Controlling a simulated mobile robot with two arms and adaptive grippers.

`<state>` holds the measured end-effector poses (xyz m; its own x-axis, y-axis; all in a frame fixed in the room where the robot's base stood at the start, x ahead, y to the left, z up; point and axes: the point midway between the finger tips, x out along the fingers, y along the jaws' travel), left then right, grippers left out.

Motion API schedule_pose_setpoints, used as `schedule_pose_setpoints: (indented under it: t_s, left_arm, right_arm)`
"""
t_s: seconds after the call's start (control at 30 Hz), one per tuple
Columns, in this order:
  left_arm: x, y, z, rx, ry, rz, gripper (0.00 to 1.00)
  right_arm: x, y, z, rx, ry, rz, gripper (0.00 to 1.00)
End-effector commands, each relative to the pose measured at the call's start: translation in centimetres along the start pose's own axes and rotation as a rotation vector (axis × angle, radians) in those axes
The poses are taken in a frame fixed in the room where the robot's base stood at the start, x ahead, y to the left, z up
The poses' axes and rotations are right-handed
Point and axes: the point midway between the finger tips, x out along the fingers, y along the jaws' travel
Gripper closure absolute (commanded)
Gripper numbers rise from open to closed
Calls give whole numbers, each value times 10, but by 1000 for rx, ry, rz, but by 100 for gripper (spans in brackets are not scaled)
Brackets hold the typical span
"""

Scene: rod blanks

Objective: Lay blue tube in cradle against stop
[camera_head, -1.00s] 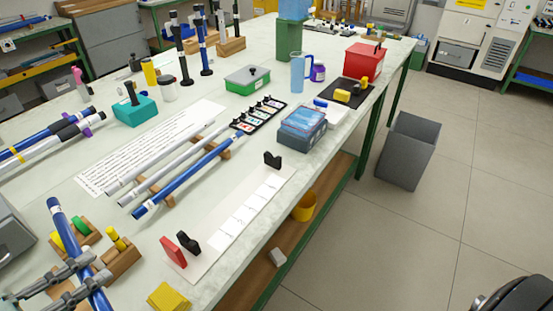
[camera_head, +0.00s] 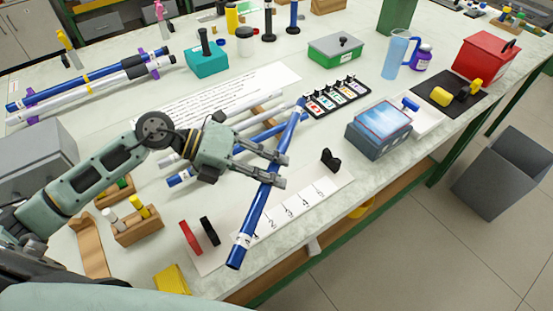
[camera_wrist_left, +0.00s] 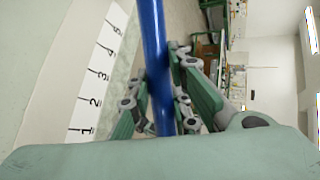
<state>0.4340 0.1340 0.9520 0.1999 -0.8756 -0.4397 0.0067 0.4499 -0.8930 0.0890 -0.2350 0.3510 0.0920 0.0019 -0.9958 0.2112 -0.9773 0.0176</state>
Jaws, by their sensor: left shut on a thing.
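My left gripper (camera_head: 281,171) is shut on the blue tube (camera_head: 254,217), near its middle. The tube has white bands near its ends and slants across the cradle's numbered white base (camera_head: 323,189), not in line with it. It seems held above the base. The cradle's black supports stand at the near left (camera_head: 210,231) and far right (camera_head: 330,159). The red stop (camera_head: 190,238) stands just left of the near support. In the left wrist view the tube (camera_wrist_left: 154,50) passes between my fingers, beside the numbered strip (camera_wrist_left: 98,75). My right gripper is not in view.
Another blue tube (camera_head: 178,179) and grey tubes lie on wooden rests behind my gripper. A blue box (camera_head: 378,132) stands right of the cradle, a wooden block (camera_head: 138,226) and yellow block (camera_head: 172,280) left of it. The table's front edge runs close by.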

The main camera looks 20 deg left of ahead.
Motion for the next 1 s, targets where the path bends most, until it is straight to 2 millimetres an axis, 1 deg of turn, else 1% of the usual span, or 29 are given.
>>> schedule_pose_setpoints:
  t_s: [0.03,0.1,0.17,0.27,0.37,0.4,0.5,0.57,0.67,0.73,0.9,1.0]
  left_arm:
    - [6,-6,5,42,45,21,100]
    - [14,-6,5,96,127,60,100]
    - [20,-6,6,150,198,94,100]
    - [24,-4,9,246,314,150,100]
    - [22,-1,14,335,408,197,100]
    - [20,0,16,365,438,211,100]
    - [13,3,21,421,489,237,100]
    - [10,4,23,442,506,245,100]
    - [8,6,24,458,521,251,100]
    - [9,8,24,460,524,251,100]
    - [13,16,23,459,522,250,100]
    - [17,23,22,459,521,250,100]
  right_arm:
    - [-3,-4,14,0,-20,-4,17]
    - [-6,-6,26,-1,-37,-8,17]
    - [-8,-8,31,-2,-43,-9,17]
    - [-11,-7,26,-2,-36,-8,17]
    - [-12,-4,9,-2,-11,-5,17]
    - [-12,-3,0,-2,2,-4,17]
    - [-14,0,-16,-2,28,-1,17]
    - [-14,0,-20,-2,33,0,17]
    - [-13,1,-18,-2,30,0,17]
    - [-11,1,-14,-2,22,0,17]
    - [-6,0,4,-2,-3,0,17]
    - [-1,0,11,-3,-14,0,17]
